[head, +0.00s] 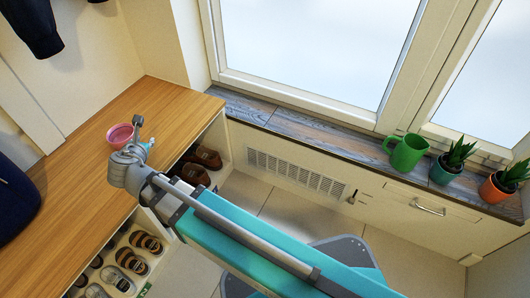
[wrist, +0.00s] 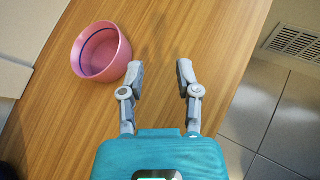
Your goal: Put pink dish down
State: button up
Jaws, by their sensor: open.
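The pink dish (head: 120,134) stands upright on the wooden bench top (head: 75,175), near my gripper. In the wrist view the pink dish (wrist: 102,51) is a round bowl with a dark ring inside, left of my gripper. My gripper (wrist: 160,72) is open, with its two fingers apart and only bare wood between them. The dish is outside the fingers, close to the left fingertip; I cannot tell whether they touch. In the head view my gripper (head: 143,133) is over the bench top beside the dish, partly hidden by the wrist.
Shoes (head: 205,158) fill cubbies under the bench. A window sill (head: 330,136) holds a green mug (head: 407,152) and potted plants (head: 453,160). A dark blue item (head: 15,200) lies at the left of the bench. The bench top around the dish is mostly clear.

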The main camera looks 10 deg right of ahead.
jog(key=d+f+m+g, duration=0.1)
jog(key=d+m, duration=0.1)
jog(key=d, duration=0.2)
jog(key=w+d+f+m+g+h, duration=0.1)
jog(key=d+m, duration=0.2)
jog(key=w+d+f+m+g+h, duration=0.1)
jog(key=d+m, duration=0.1)
jog(key=d, duration=0.2)
jog(key=shift+w+d+f+m, duration=0.15)
jog(key=shift+d+f+m, duration=0.15)
jog(key=shift+m, duration=0.1)
jog(key=s+d+f+m+g+y, duration=0.1)
jog(key=s+d+f+m+g, duration=0.1)
jog(key=d+m, duration=0.6)
jog(key=s+d+f+m+g, duration=0.2)
jog(key=s+d+m+g, duration=0.1)
jog(key=d+m, duration=0.5)
jog(key=s+d+f+m+g+y, duration=0.1)
jog(key=s+d+f+m+g, duration=0.1)
jog(key=d+m, duration=0.6)
jog(key=s+d+g, duration=0.1)
jog(key=d+g, duration=0.1)
jog(key=shift+s+f+g+y, duration=0.15)
jog(key=shift+f+g+y, duration=0.1)
jog(key=shift+g+y, duration=0.05)
jog(key=shift+d+r, duration=0.1)
notch_tip(320, 180, up, 11)
jog(key=p, duration=1.1)
jog(key=shift+d, duration=0.1)
